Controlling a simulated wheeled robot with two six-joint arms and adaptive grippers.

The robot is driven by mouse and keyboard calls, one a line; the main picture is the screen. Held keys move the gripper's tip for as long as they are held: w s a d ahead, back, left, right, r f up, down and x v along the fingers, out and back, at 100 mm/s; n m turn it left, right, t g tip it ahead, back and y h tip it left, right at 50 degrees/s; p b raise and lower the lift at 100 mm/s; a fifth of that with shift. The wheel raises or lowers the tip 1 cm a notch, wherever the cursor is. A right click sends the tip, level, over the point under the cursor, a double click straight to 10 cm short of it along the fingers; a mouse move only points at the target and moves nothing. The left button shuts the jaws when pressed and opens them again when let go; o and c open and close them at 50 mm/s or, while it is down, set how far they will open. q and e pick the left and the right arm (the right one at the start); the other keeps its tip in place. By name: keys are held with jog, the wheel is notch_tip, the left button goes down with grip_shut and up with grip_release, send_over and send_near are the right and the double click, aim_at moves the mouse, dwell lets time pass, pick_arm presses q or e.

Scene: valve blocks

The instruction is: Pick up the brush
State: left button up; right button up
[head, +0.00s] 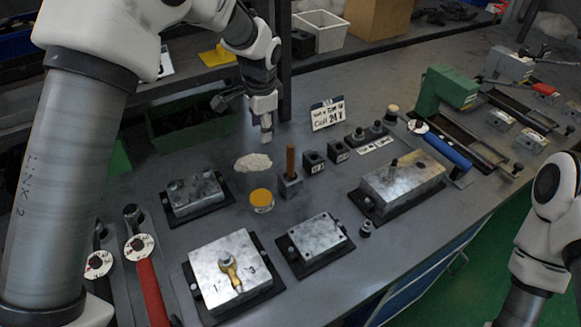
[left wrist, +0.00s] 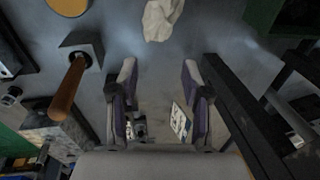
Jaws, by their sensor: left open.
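The brush shows as a brown wooden handle (head: 290,160) standing upright in a small dark metal block (head: 291,185) near the middle of the bench. In the left wrist view the brown handle (left wrist: 68,88) rises from its block on the left; any bristles are hidden in the block. My left gripper (head: 266,128) hangs above the bench, behind and a little left of the brush, apart from it. In the left wrist view its two fingers (left wrist: 158,70) are spread with nothing held between them. My right arm shows at the right edge, but its gripper is out of view.
A crumpled pale rag (head: 253,163) and a yellow-lidded tin (head: 262,201) lie close to the brush's left. Two small dark blocks (head: 314,162) and a white sign (head: 327,115) stand to its right. Several metal valve blocks (head: 318,240) are in front. A dark post (head: 284,60) rises behind.

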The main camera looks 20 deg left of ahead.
aim_at(291, 159)
pick_arm(q)
jog(key=s+d+r+n+p, duration=0.1)
jog(key=s+d+n+p, duration=0.1)
jog(key=p, duration=0.3)
jog(key=s+d+r+n+p, duration=0.2)
jog(key=d+n+p, duration=0.1)
jog(key=n+p, duration=0.1)
jog(key=s+d+r+n+h+p, duration=0.1)
jog(key=d+r+n+p, duration=0.1)
jog(key=p, duration=0.4)
jog(key=shift+s+d+n, duration=0.4)
jog(key=shift+d+n, duration=0.4)
jog(key=shift+d, duration=0.05)
jog(key=shift+s, duration=0.1)
jog(key=f+p, duration=0.1)
jog(key=f, duration=0.1)
jog(key=f+p, duration=0.1)
jog(key=f, duration=0.2)
jog(key=w+f+p, duration=0.1)
jog(key=f, duration=0.1)
jog(key=shift+d+f, duration=0.2)
jog(key=shift+f, duration=0.6)
grip_shut()
